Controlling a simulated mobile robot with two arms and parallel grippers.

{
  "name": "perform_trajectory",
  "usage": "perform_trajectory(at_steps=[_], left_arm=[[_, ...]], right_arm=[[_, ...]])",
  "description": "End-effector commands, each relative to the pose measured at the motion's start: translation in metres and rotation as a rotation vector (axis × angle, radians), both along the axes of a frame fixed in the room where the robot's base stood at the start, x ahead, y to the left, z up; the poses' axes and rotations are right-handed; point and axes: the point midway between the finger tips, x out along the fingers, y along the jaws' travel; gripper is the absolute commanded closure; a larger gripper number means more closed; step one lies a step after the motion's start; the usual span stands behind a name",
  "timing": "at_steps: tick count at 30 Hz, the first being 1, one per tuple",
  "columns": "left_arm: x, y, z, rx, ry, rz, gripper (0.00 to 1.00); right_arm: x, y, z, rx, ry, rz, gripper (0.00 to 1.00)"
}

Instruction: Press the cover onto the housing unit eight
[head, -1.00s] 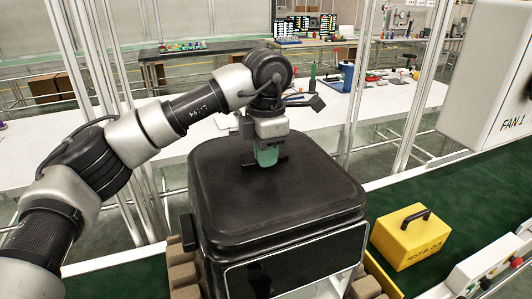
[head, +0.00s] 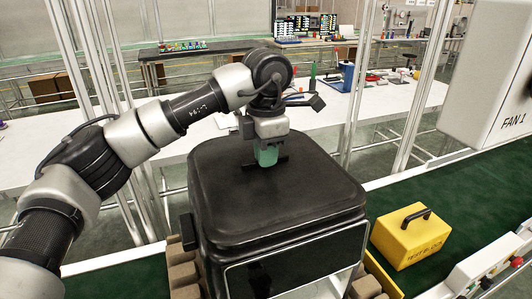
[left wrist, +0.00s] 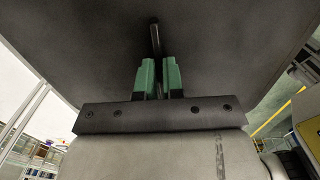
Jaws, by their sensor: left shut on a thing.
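The black cover (head: 270,190) sits over the dark housing (head: 295,270), a boxy fryer body with a framed front panel. The cover looks level and seated on the housing; whether any gap is left along the hidden far side I cannot tell. My left gripper (head: 267,157) points down at the middle of the cover's top, its green fingers shut on the cover's handle. In the left wrist view the green fingers (left wrist: 159,78) close around a thin dark bar, the handle (left wrist: 155,38), with the cover's underside-dark surface filling the view. My right gripper is not in view.
A yellow case (head: 411,236) with a black handle stands on the green conveyor (head: 460,195) to the right. Brown blocks (head: 181,270) lie beside the housing's base. A white box marked FAN 1 (head: 490,75) hangs at upper right. A white workbench (head: 330,120) stands behind.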

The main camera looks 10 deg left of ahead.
Motion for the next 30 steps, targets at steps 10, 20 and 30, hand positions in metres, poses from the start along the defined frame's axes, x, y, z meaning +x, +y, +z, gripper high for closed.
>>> perform_trajectory(at_steps=[10, 20, 30], left_arm=[[0.0001, 0.0001, -0.005, -0.001, -0.001, 0.0, 1.0], [0.0001, 0.0001, -0.008, -0.001, -0.001, 0.0, 1.0], [0.0001, 0.0001, -0.0085, -0.001, -0.001, 0.0, 1.0]], right_arm=[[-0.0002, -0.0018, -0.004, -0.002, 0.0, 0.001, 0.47], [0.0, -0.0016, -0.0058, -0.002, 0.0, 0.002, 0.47], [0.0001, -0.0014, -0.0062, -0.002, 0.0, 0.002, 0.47]])
